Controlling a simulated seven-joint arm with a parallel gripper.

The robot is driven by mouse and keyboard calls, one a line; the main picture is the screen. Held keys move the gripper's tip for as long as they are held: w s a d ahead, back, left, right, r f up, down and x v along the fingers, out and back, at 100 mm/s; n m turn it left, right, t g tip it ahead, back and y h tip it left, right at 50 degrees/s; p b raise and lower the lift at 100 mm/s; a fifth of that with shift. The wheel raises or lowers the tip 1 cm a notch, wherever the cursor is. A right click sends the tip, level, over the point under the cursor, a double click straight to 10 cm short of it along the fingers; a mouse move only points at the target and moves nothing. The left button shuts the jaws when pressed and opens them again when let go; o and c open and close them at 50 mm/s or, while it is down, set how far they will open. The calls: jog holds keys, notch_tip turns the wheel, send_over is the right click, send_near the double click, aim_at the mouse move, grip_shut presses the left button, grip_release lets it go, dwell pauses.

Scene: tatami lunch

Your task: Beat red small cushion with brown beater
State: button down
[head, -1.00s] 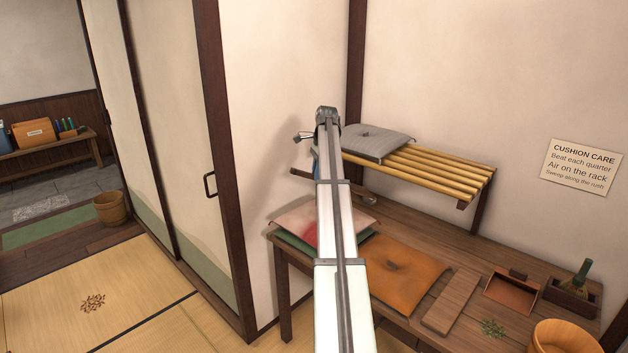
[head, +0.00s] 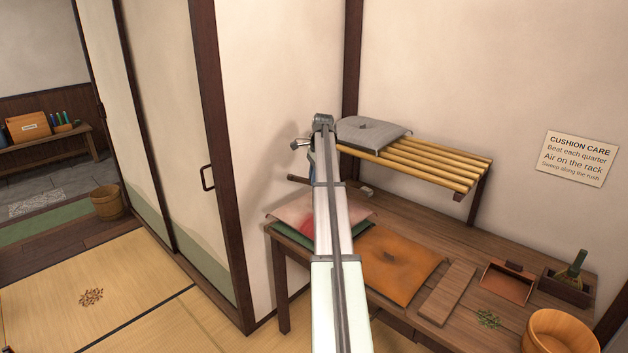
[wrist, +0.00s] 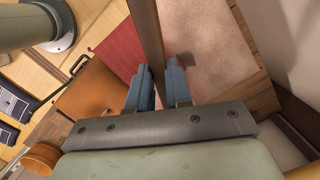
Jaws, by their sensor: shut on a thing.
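The red small cushion (head: 290,213) lies at the left end of the wooden table, on a green cushion (head: 290,236). Most of its top looks pale and dusty pink; a clear red patch shows beside my arm. In the wrist view the cushion (wrist: 122,48) shows a red part on the left and a pale part on the right. My gripper (wrist: 158,82) is shut on the handle of the brown beater (wrist: 146,25), over the cushion. In the head view my arm hides most of the gripper; the beater (head: 297,180) sticks out at left, apparently above the cushion.
An orange cushion (head: 412,262) and a wooden board (head: 447,293) lie to the right. A slatted rack (head: 440,168) with a grey cushion (head: 370,130) hangs above the table. A dustpan (head: 507,284), a brush (head: 572,268) and a wooden bucket (head: 560,335) are farther right.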

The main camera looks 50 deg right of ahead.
notch_tip(320, 180, up, 6)
jog(key=shift+f, duration=0.15)
notch_tip(320, 180, down, 8)
jog(key=shift+f, duration=0.1)
notch_tip(320, 180, up, 8)
jog(key=shift+r, duration=0.1)
dwell(0.4)
